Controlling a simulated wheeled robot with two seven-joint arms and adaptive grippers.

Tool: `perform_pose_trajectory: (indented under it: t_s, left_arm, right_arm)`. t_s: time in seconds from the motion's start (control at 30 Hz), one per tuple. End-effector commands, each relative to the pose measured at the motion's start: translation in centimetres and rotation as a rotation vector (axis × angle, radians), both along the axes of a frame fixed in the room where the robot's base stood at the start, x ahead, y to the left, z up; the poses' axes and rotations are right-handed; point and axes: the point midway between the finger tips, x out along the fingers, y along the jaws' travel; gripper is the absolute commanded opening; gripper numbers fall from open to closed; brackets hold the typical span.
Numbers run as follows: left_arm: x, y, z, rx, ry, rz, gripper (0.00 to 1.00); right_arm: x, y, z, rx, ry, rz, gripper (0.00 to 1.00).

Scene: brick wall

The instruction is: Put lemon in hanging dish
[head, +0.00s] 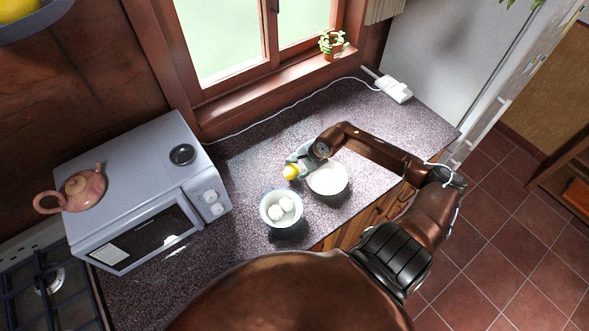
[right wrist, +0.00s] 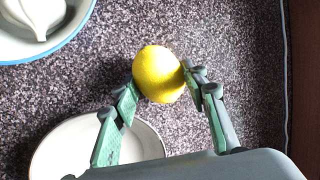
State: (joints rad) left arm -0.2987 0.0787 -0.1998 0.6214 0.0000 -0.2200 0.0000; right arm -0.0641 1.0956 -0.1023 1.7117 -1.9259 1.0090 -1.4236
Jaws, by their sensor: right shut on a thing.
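A yellow lemon (head: 291,172) is between the fingertips of my right gripper (head: 297,166), above the speckled counter. In the right wrist view the lemon (right wrist: 158,74) is gripped between the green-padded fingers of the right gripper (right wrist: 162,82). How high it is above the counter is hard to tell. A grey-blue hanging dish (head: 42,24) shows at the top left corner of the head view, partly cut off, with a yellow fruit (head: 14,8) in it. The right gripper is far to the right of that dish. My left gripper is not in view.
A microwave (head: 128,190) with a pink teapot (head: 82,190) on top stands at left. A potted plant (head: 331,44) sits on the windowsill.

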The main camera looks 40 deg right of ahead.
Motion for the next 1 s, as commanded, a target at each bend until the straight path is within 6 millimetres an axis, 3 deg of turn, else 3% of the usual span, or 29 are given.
perform_pose_trajectory:
  t_s: [0.47, 0.5, 0.73, 1.0]
  left_arm:
    - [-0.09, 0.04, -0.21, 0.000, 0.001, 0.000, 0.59]
    - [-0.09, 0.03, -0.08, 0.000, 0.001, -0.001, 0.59]
    - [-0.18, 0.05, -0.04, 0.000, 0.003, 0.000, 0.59]
    - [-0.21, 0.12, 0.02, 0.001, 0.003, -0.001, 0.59]
  right_arm:
    - [0.03, -0.01, -1.07, 0.000, -0.001, 0.000, 0.14]
    - [0.00, 0.00, -0.98, 0.000, -0.001, 0.000, 0.43]
    - [0.00, -0.01, -0.92, 0.000, -0.001, 0.000, 0.58]
    - [-0.02, -0.01, -0.87, -0.001, 0.000, 0.000, 0.58]
